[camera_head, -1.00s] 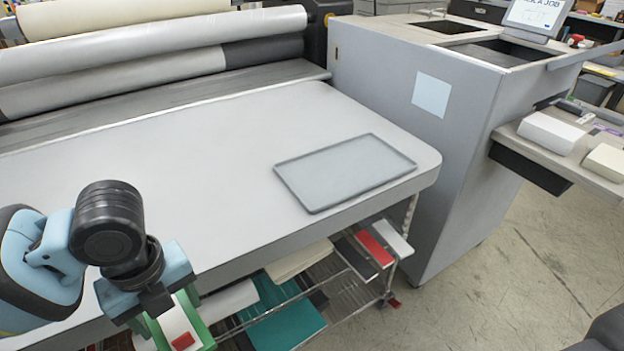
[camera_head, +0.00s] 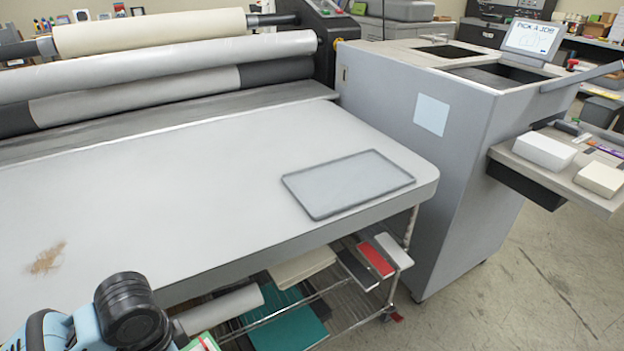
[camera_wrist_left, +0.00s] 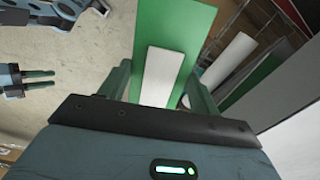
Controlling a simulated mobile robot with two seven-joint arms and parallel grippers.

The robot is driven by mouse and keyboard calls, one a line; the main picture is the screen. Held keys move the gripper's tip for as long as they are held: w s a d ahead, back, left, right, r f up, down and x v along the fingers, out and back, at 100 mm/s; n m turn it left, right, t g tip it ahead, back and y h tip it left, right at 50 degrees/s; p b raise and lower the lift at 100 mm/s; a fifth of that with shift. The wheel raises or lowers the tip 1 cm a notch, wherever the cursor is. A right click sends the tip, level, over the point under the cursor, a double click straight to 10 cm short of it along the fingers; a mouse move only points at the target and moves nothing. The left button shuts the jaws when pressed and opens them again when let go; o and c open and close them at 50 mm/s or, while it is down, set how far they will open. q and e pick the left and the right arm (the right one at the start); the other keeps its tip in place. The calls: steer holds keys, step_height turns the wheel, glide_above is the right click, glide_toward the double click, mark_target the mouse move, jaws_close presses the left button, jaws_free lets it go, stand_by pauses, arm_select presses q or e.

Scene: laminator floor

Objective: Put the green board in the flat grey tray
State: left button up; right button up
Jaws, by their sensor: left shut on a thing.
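The flat grey tray (camera_head: 348,184) lies empty near the right end of the grey table in the head view. My left gripper (camera_wrist_left: 160,92) is shut on the green board (camera_wrist_left: 172,28), which has a white strip along its middle in the left wrist view. In the head view only a small part of the green board (camera_head: 203,343) shows at the bottom edge, in front of the table and well left of the tray. My right gripper (camera_wrist_left: 40,78) shows at the left of the wrist view, its two fingers apart and empty.
The table top (camera_head: 200,190) is clear apart from the tray and a brown stain (camera_head: 46,258). Rollers (camera_head: 160,62) run along its back. A grey cabinet (camera_head: 440,150) stands to the right. A wire rack (camera_head: 345,290) below holds several coloured items.

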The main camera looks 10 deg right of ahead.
arm_select(q)
steer(key=s+a+f+n, duration=0.3)
steer(key=a+f+n, duration=0.2)
steer(key=n, duration=0.6)
steer(key=shift+s+f+n+p, duration=0.3)
steer(key=shift+f+n, duration=0.1)
steer(key=shift+f, duration=0.15)
steer(key=shift+d, duration=0.15)
